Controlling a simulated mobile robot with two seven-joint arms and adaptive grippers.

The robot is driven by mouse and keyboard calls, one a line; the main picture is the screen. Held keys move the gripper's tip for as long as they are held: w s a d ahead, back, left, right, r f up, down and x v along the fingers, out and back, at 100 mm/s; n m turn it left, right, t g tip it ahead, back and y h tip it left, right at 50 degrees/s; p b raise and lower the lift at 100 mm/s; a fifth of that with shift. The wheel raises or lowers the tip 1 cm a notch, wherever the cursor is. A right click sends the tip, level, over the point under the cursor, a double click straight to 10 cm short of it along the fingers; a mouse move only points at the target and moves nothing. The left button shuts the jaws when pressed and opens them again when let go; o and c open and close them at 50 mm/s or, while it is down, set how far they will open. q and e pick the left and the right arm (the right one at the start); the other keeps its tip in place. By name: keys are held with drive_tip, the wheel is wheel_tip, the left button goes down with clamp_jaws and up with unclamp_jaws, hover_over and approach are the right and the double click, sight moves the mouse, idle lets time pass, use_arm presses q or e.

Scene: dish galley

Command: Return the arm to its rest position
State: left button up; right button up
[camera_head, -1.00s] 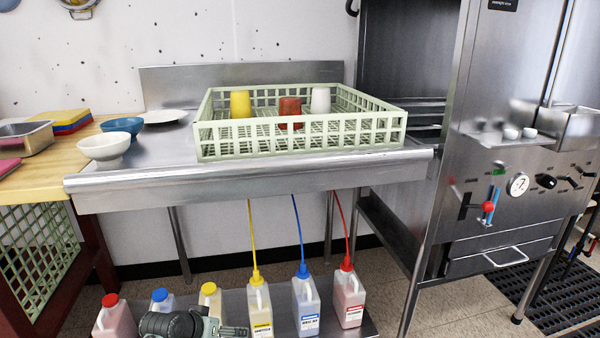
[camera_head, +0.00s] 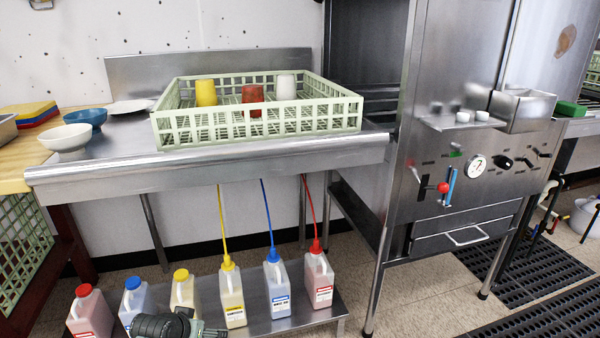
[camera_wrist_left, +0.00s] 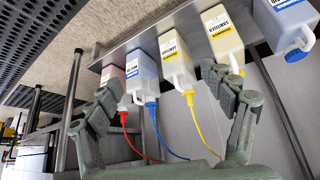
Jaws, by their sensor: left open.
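My left gripper (camera_wrist_left: 168,105) is open in the left wrist view, its two grey-green fingers spread apart with nothing between them. In the head view a part of my left arm (camera_head: 165,325) shows at the bottom edge, in front of the low shelf of jugs; its fingertips cannot be made out there. My right gripper is not in view.
A pale green rack (camera_head: 257,128) with yellow, red and white cups stands on the steel counter (camera_head: 230,157). Bowls (camera_head: 66,137) sit at left. Several jugs (camera_head: 233,297) with coloured tubes stand on the low shelf. The dish machine (camera_head: 440,150) is at right.

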use_arm(q)
drive_tip(key=s+a+f+g+y, duration=0.1)
drive_tip(key=s+f+g, duration=0.1)
drive_tip(key=s, duration=1.1)
drive_tip(key=s+a+f+g+y, duration=0.1)
drive_tip(key=s+a+f, duration=0.1)
drive_tip(key=s, duration=1.2)
drive_tip(key=shift+f+g, duration=0.4)
drive_tip(key=shift+f, duration=0.05)
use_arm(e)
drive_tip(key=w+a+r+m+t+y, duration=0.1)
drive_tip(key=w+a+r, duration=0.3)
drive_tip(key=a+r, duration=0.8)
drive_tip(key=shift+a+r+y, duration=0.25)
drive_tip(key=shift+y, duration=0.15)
